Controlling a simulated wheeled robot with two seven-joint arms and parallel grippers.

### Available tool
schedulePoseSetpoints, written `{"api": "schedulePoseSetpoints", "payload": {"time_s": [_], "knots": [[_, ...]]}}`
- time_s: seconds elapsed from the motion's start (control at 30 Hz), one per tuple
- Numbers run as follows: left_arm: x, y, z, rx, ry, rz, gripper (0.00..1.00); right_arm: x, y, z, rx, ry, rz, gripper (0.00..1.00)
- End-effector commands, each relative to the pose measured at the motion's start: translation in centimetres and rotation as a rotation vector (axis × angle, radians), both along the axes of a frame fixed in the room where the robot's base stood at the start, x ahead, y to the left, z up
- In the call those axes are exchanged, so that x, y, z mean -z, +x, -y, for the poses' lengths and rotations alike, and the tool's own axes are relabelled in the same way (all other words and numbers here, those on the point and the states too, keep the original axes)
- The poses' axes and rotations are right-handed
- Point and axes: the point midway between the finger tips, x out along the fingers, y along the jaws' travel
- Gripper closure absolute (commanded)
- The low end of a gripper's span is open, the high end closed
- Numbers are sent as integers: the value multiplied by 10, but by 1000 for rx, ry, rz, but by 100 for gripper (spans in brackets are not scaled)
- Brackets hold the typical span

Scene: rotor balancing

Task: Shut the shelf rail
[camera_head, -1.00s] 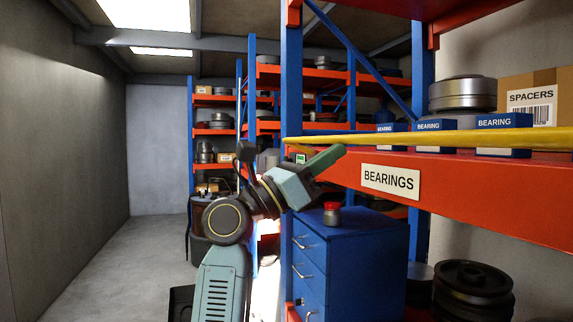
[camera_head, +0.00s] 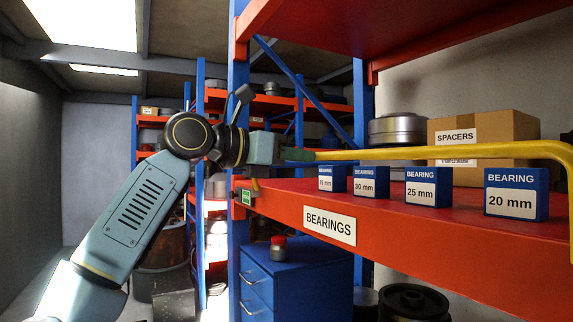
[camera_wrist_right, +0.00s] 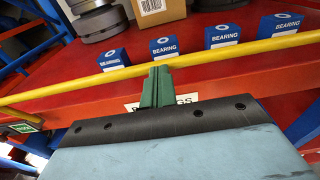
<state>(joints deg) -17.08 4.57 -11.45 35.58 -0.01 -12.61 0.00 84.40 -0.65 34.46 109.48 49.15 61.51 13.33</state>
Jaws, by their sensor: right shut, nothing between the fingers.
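The yellow shelf rail (camera_head: 440,152) runs level above the front of the red shelf labelled BEARINGS (camera_head: 420,243) and bends down at its right end. A gap shows between the rail and the shelf edge. My right gripper (camera_head: 298,155) is shut, with its green fingers at the left end of the rail in the head view. In the right wrist view, the fingertips (camera_wrist_right: 160,72) overlap the near side of the yellow rail (camera_wrist_right: 230,57). Whether they touch it I cannot tell for sure. My left gripper is not in view.
Several blue bearing boxes (camera_head: 428,188) stand in a row on the shelf, behind the rail. A cardboard SPACERS box (camera_head: 510,135) and metal rotors (camera_head: 397,130) sit further back. A blue upright (camera_head: 238,120) and a blue drawer cabinet (camera_head: 300,280) are near my arm.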

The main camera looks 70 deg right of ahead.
Motion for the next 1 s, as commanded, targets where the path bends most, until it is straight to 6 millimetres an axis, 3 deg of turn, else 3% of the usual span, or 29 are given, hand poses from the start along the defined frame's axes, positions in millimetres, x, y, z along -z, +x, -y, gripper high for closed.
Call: {"api": "schedulePoseSetpoints", "payload": {"time_s": [0.17, 1.0], "knots": [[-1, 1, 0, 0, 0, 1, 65, -8, -9, 9, 1, 81, 86, 100], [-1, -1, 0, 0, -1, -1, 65, -13, -18, 18, -1, 73, 77, 100]]}}
